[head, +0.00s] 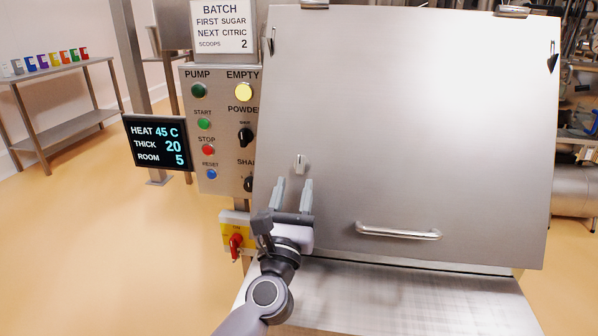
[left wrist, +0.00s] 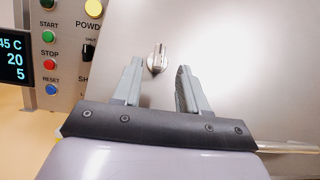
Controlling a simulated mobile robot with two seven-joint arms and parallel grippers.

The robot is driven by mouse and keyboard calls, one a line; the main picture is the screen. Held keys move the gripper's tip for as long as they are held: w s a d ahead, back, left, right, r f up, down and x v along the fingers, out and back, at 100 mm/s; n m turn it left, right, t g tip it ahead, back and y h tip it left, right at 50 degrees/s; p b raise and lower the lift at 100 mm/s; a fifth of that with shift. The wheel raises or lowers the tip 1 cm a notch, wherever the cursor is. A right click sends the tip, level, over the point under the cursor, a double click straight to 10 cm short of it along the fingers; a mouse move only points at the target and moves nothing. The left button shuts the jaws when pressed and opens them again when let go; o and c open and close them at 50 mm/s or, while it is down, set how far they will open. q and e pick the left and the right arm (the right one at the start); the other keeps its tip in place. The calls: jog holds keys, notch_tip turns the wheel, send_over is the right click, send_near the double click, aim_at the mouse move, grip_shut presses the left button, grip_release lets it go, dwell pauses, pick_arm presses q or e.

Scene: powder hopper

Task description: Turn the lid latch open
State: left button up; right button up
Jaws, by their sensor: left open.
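The lid latch (head: 300,164) is a small metal knob on the lower left of the large steel lid (head: 420,120). In the left wrist view the latch (left wrist: 157,58) stands roughly upright, just beyond and between the fingertips. My left gripper (head: 293,183) is open and empty, just below the latch in the head view. Its two fingers also show in the left wrist view (left wrist: 159,68), spread apart with a clear gap. I cannot tell whether either finger touches the latch. The lid is shut, with a bar handle (head: 398,231) near its lower edge. My right gripper is out of view.
A control panel (head: 219,180) with buttons and knobs stands left of the lid. A dark display (head: 157,142) reads heat 45 C, thick 20, room 5. A red switch (head: 235,243) on a yellow plate sits beside my left wrist. A steel ledge (head: 400,300) lies below the lid.

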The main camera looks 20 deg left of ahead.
aim_at(300, 164)
pick_arm(q)
jog(key=shift+x, duration=3.15)
grip_shut()
